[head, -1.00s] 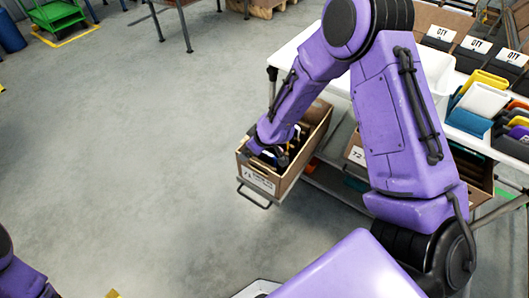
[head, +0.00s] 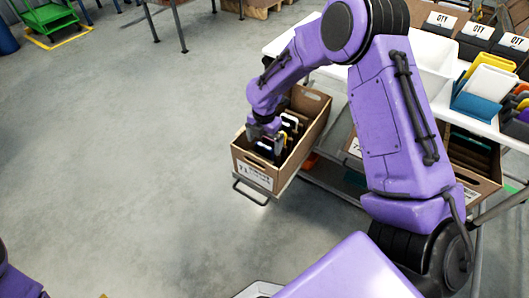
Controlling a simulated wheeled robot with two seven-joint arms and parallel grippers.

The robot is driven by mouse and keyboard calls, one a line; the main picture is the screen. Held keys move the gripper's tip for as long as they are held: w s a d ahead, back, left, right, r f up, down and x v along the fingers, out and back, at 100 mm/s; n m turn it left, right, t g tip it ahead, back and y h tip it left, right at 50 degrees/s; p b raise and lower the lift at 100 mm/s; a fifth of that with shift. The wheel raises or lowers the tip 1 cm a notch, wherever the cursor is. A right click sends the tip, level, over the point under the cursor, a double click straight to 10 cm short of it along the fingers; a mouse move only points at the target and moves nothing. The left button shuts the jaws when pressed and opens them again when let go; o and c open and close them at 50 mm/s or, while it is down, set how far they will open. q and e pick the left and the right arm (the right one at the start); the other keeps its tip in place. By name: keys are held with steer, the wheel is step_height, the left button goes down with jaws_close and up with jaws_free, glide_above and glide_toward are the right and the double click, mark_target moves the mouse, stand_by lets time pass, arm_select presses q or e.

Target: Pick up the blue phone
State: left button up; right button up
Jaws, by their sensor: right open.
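A tilted brown carton (head: 252,173) sits at the centre on the lower level of a cart, with several phones standing in it. Among them, a dark phone (head: 265,147) with a pale patch is under my right gripper (head: 264,133). I cannot tell for sure which phone is the blue one, as they are small and partly hidden. My right gripper points down into the front part of the carton, open. I cannot tell if its fingers touch a phone. My left gripper is out of view; only a purple part of my left arm shows at the lower left.
A white-topped cart (head: 288,40) stands behind the carton, with coloured trays and black bins marked QTY (head: 440,22) at the right. A second brown carton (head: 470,180) is beside my right arm. The carton's high walls surround my gripper.

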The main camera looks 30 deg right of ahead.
step_height(320, 180, down, 3)
steer(key=shift+r, duration=0.1)
steer(key=c, duration=1)
steer(key=shift+o, duration=0.3)
steer(key=shift+r, duration=0.15)
